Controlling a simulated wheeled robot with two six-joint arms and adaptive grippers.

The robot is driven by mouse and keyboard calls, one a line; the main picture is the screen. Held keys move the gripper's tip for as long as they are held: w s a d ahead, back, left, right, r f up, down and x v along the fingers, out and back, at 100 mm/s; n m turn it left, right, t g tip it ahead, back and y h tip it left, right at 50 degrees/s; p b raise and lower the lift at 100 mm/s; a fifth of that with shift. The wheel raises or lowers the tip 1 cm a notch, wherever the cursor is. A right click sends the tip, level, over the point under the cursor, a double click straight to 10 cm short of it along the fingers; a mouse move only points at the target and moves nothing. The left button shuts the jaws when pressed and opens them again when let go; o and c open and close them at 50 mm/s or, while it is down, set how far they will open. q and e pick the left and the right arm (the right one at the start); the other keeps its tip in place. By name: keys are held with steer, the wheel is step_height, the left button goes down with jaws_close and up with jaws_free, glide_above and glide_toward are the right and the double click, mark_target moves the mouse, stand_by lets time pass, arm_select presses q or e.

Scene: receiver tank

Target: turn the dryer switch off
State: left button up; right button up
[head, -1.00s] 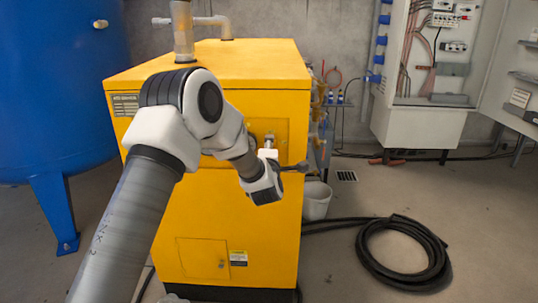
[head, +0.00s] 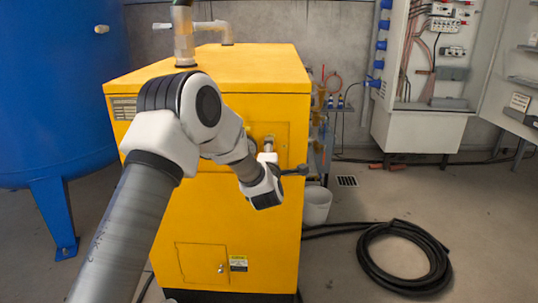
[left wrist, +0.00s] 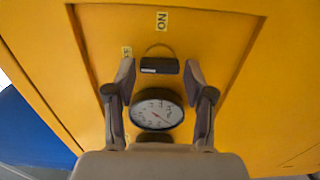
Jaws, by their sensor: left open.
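The dryer is a yellow cabinet (head: 210,220) in the middle of the head view. Its recessed panel (left wrist: 215,45) fills the left wrist view. A small black switch (left wrist: 160,66) with a thin curved outline behind it sits on this panel, near a label reading ON on its side (left wrist: 162,22). A second small label (left wrist: 127,52) is too small to read. A round gauge (left wrist: 157,114) sits below the switch in that view. My left gripper (left wrist: 160,76) is open, with one fingertip on each side of the switch, apparently clear of it. My right gripper is not in view.
A blue tank (head: 60,90) stands at the left. An open electrical cabinet (head: 415,130) is at the back right. A coiled black hose (head: 405,255) lies on the floor, and a light bucket (head: 316,207) stands beside the dryer. Pipes (head: 184,40) rise from the dryer top.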

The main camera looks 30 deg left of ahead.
arm_select(q)
steer(key=v, duration=1.2)
steer(key=shift+a, duration=0.1)
